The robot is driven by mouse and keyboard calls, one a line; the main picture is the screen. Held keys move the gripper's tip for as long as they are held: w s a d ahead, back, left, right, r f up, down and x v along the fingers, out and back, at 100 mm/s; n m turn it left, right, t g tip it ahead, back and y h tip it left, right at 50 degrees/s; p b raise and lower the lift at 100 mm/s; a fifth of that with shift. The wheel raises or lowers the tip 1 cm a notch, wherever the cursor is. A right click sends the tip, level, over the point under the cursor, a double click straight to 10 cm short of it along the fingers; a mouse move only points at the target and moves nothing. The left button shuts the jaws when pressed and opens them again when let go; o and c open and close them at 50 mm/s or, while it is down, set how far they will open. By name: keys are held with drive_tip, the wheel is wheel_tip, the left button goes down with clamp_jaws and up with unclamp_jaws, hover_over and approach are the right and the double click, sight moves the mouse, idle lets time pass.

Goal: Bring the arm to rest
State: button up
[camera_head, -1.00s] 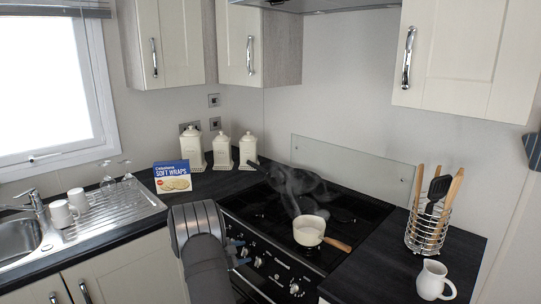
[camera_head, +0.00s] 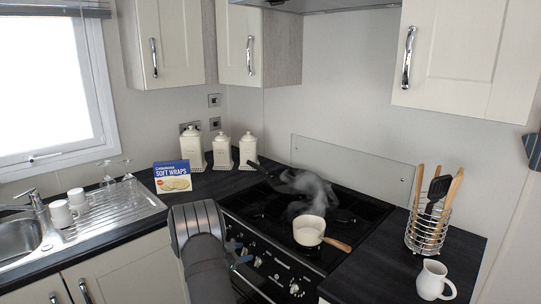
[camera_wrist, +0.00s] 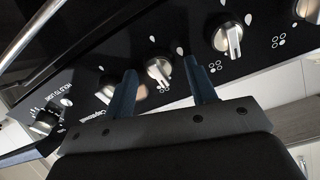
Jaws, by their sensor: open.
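My gripper (camera_head: 239,254) is in front of the cooker's control panel, its blue fingers apart and nothing held between them. In the wrist view, my gripper (camera_wrist: 160,67) points at the black panel, and a silver control knob (camera_wrist: 158,71) shows between the fingertips. I cannot tell how far the tips are from it. My grey arm reaches up from the bottom of the head view and hides part of the cooker front.
A cream pan (camera_head: 309,231) with a wooden handle stands on the black hob (camera_head: 262,207), with steam beside it. A utensil rack (camera_head: 424,237) and white jug (camera_head: 434,280) stand right. A wraps box (camera_head: 172,177) and canisters (camera_head: 222,152) stand behind left.

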drive_tip(key=m, duration=0.7)
drive_tip(key=shift+m, duration=0.3)
drive_tip(key=m, duration=0.7)
drive_tip(key=shift+s+g, duration=0.1)
drive_tip(key=shift+g, duration=0.3)
drive_tip(key=v, duration=1.6)
drive_tip(key=x, duration=0.6)
drive_tip(key=shift+f+m, duration=0.15)
drive_tip(key=shift+m, duration=0.25)
